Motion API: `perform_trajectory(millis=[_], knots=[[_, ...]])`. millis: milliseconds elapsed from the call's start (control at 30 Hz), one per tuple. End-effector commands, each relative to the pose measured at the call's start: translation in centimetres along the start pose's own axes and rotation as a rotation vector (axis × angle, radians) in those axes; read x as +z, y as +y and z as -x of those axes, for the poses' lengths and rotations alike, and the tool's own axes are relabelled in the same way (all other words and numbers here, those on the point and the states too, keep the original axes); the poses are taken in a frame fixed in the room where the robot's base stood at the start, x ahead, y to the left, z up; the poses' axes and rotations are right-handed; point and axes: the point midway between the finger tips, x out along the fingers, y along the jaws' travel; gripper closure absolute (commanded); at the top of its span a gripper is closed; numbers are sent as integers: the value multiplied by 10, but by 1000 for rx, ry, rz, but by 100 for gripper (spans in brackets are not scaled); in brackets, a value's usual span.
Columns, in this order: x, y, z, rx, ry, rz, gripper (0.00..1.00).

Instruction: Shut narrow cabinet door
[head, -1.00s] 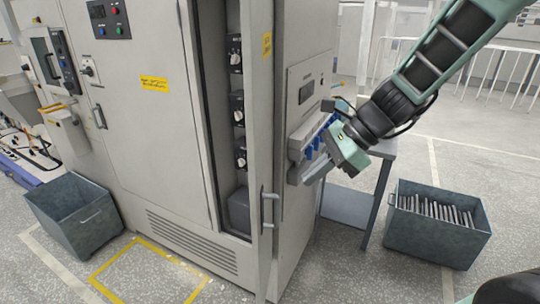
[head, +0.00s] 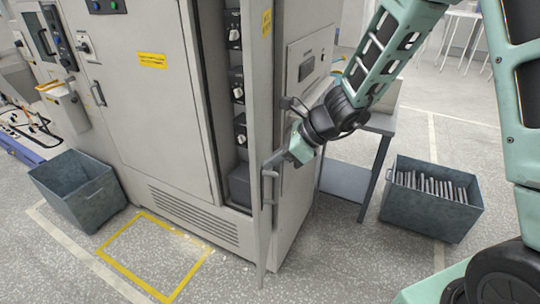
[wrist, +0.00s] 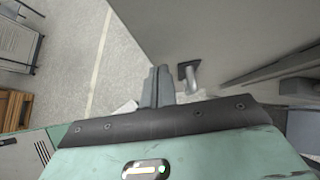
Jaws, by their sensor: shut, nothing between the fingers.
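The narrow cabinet door (head: 261,100) stands open in the head view, swung out from the cabinet so that its edge faces me. The gap beside it shows dark knobs inside. Its bar handle (head: 268,195) is on the lower half of the door. My gripper (head: 274,160) is shut and empty, at the door's edge near the top of the handle. In the wrist view the closed fingers (wrist: 158,88) point towards the pale door panel (wrist: 220,38), with a metal handle end (wrist: 190,78) just to their right. I cannot tell whether they touch the door.
The wide cabinet door (head: 150,110) beside the gap is closed. A grey bin (head: 85,195) stands on the floor at left, and a bin of metal rods (head: 425,215) at right. The floor in front is clear.

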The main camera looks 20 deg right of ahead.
Motion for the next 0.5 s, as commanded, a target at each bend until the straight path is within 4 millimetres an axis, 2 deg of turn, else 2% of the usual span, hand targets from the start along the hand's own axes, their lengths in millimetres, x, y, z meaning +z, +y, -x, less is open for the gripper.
perform_trajectory(millis=[500], knots=[[6,0,-7,-1,1,-2,100]])
